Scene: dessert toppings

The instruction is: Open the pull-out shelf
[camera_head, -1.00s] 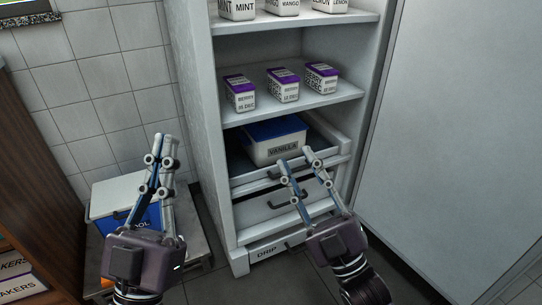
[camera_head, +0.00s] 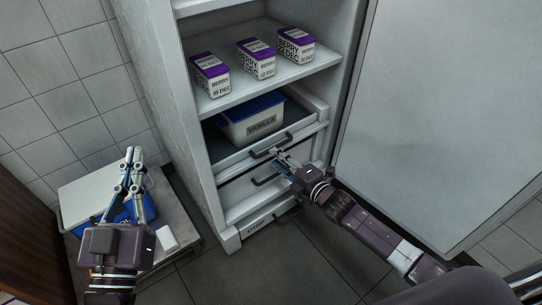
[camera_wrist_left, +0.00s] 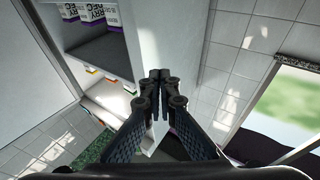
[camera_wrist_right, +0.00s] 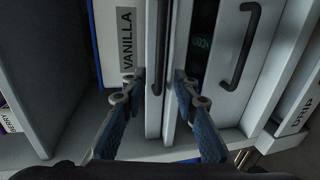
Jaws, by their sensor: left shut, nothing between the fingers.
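The pull-out shelf (camera_head: 306,130) is a grey tray low in the white cabinet, with a dark handle (camera_head: 264,146) on its front. A vanilla tub (camera_head: 255,125) with a blue lid stands on it. My right gripper (camera_head: 278,155) is at this handle. In the right wrist view my right gripper (camera_wrist_right: 160,82) has its fingers apart, with the dark handle bar (camera_wrist_right: 155,60) running between them; contact cannot be told. My left gripper (camera_head: 132,152) is shut and empty, away to the left of the cabinet; it also shows in the left wrist view (camera_wrist_left: 158,74).
A closed drawer with its own handle (camera_head: 266,181) sits below the shelf, above a drip panel (camera_head: 258,224). Berry tubs (camera_head: 257,60) stand on the fixed shelf above. The open cabinet door (camera_head: 440,110) is at right. A cooler (camera_head: 95,195) stands at left.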

